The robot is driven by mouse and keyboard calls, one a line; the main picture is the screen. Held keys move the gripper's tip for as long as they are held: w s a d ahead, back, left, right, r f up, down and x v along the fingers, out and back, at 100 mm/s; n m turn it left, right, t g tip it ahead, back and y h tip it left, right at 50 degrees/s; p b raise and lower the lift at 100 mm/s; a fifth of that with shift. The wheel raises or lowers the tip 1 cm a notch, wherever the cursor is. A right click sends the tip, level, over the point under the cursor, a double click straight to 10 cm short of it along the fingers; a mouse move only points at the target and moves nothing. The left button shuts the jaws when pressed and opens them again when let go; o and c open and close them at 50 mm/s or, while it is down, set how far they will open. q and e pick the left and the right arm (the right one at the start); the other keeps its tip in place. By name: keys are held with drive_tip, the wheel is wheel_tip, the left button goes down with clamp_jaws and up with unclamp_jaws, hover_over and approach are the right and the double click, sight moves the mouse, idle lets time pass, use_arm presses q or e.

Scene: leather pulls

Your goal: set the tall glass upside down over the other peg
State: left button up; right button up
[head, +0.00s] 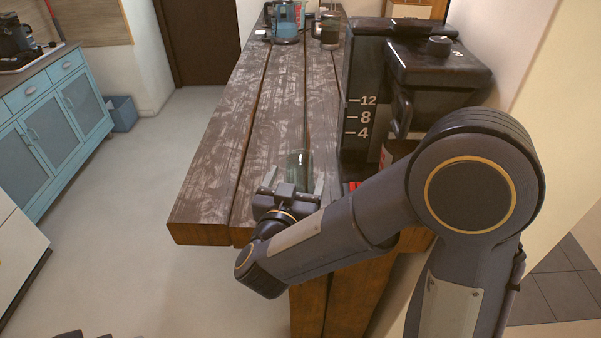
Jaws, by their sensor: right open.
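A clear, greenish tall glass (299,158) stands on the dark wooden table near its front end. My right gripper (292,183) is at the near side of the glass, its two fingers apart and pointing away from me. The lower part of the glass is hidden behind the gripper, so I cannot tell whether the fingers touch it or which way up it stands. I cannot make out either peg. My left gripper does not show clearly; only small dark parts appear at the bottom left edge.
A black coffee machine (362,90) stands on the table's right side, close to my right arm. A blue appliance (286,22) and a dark jar-like thing (330,32) stand at the far end. The table's left planks (235,130) are clear. A blue cabinet (45,120) stands left.

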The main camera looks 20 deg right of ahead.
drive_tip(key=shift+w+d+r+p, duration=0.3)
drive_tip(key=shift+w+d, duration=0.05)
drive_tip(key=shift+w, duration=0.2)
drive_tip(key=p+x, duration=0.1)
drive_tip(key=x, duration=0.3)
drive_tip(key=shift+w, duration=0.1)
drive_tip(key=shift+f, duration=0.1)
drive_tip(key=c, duration=1.1)
drive_tip(key=shift+c, duration=0.9)
